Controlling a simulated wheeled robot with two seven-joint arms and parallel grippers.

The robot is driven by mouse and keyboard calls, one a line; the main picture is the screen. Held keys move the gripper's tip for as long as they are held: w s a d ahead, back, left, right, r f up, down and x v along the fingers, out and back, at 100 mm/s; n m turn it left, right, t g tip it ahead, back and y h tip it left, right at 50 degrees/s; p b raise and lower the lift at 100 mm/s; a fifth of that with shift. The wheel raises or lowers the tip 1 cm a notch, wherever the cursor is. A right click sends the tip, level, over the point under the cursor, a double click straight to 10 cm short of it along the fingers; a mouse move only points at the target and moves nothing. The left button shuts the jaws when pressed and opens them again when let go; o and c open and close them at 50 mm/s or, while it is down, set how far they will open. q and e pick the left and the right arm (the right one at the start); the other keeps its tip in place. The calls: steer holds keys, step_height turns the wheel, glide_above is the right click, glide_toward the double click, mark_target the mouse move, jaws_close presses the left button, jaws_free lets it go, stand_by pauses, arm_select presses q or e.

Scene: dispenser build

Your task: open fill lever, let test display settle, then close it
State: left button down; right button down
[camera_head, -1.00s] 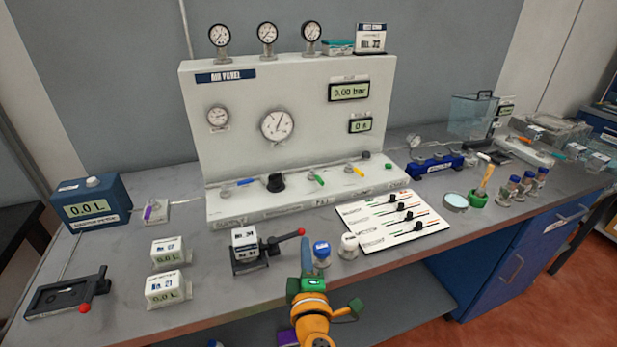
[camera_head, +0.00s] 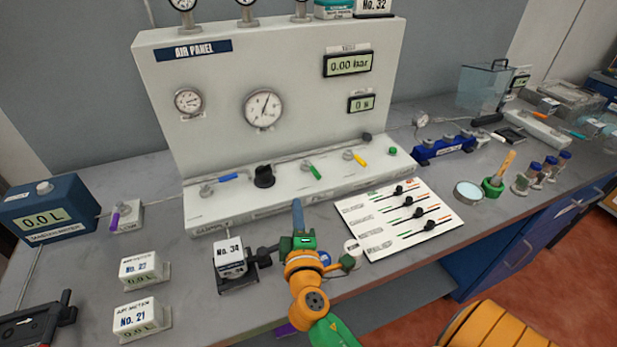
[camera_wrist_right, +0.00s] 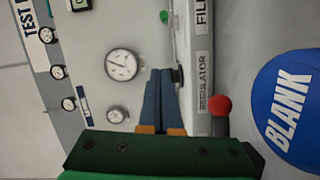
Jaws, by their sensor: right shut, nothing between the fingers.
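The fill lever (camera_head: 312,170) is the small green handle on the air panel's base ledge. A bit of green shows by the FILL label in the right wrist view (camera_wrist_right: 164,17). A display (camera_head: 348,64) on the panel reads 0.00 bar; a smaller one (camera_head: 361,103) below reads 0 s. Their small labels are unreadable. My right gripper (camera_head: 297,203) is shut and empty, its blue fingers in front of the ledge, apart from the lever. In the right wrist view its fingertips (camera_wrist_right: 163,72) appear beside the black regulator knob (camera_wrist_right: 178,76). My left gripper is not in view.
A blue-handled valve (camera_head: 228,177) and a yellow-handled valve (camera_head: 355,158) flank the regulator and fill lever. A No. 34 unit (camera_head: 230,258) stands left of my gripper. A slider board (camera_head: 395,218) lies to the right. A blue BLANK cap (camera_wrist_right: 288,110) is close to the wrist.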

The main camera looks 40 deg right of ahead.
mark_target(312, 168)
steer(key=p+x, duration=0.1)
steer(key=x, duration=0.9)
steer(key=shift+w+d, duration=0.2)
steer(key=shift+w, duration=0.05)
steer(key=d, duration=0.1)
steer(key=s+d+p, duration=0.1)
steer(key=shift+d+f, duration=0.25)
steer(key=shift+f, duration=0.05)
steer(key=shift+s+d+f, duration=0.15)
steer(key=shift+s+d, duration=0.05)
steer(key=shift+d, duration=0.4)
steer(key=shift+w, duration=0.1)
